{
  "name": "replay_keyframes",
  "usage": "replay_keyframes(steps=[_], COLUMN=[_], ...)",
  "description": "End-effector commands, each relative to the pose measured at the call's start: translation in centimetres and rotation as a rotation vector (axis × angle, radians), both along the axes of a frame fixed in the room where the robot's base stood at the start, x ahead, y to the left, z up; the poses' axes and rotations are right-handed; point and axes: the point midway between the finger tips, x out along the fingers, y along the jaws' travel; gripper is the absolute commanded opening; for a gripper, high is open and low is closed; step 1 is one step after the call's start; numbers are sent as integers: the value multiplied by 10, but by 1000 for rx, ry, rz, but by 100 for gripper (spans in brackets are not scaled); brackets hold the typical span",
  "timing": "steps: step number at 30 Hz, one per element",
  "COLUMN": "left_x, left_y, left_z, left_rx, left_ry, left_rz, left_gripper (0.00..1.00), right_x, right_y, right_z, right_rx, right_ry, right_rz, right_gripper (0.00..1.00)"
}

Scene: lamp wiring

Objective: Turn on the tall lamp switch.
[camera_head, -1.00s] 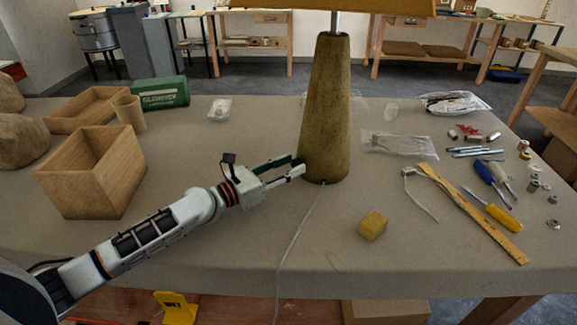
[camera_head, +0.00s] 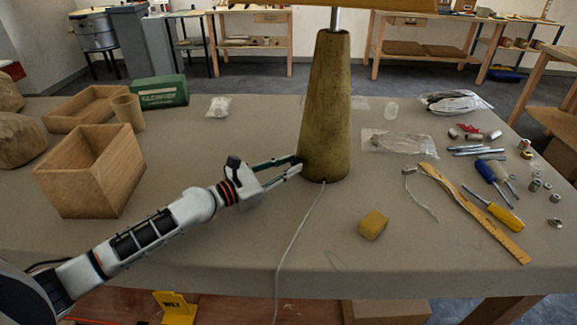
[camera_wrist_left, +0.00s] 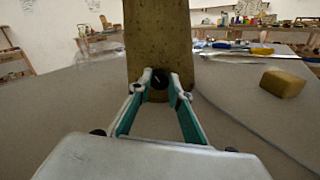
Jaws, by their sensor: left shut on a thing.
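The tall lamp (camera_head: 325,110) stands on the table with a tapered, worn yellow-brown body, and it fills the upper middle of the left wrist view (camera_wrist_left: 157,35). Its dark round switch (camera_wrist_left: 158,80) is low on the body, between my left fingertips. My left gripper (camera_head: 298,165) reaches the lamp's lower left side. In the left wrist view its two fingers (camera_wrist_left: 159,84) are shut on the switch from both sides. The head view does not show the switch clearly. My right gripper is in neither view.
A yellow block (camera_head: 373,224) and a thin pale cord (camera_head: 290,245) lie in front of the lamp. A wooden box (camera_head: 92,175) stands at left. A ruler (camera_head: 480,220), screwdrivers (camera_head: 492,207) and small parts lie at right. The table front left of the cord is clear.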

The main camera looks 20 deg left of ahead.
Motion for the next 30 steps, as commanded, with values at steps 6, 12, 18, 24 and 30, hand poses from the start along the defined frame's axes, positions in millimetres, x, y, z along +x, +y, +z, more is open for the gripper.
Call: replay_keyframes(steps=[6, 12, 18, 24, 30], left_x=[0, 0, -1, 0, -1], left_y=[0, 0, -1, -1, -1], left_z=[-1, -1, -1, -1, -1], left_rx=[168, 321, 474, 615, 724], left_ry=[-122, -233, -344, -446, -526], left_rz=[0, 0, 0, -1, 0], left_gripper=[0, 0, 0, 0, 0], right_x=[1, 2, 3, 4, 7], right_y=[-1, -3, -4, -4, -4], right_z=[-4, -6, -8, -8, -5], right_rx=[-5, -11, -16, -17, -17], right_ry=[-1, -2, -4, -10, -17], right_rz=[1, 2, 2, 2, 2], right_gripper=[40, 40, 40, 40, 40])
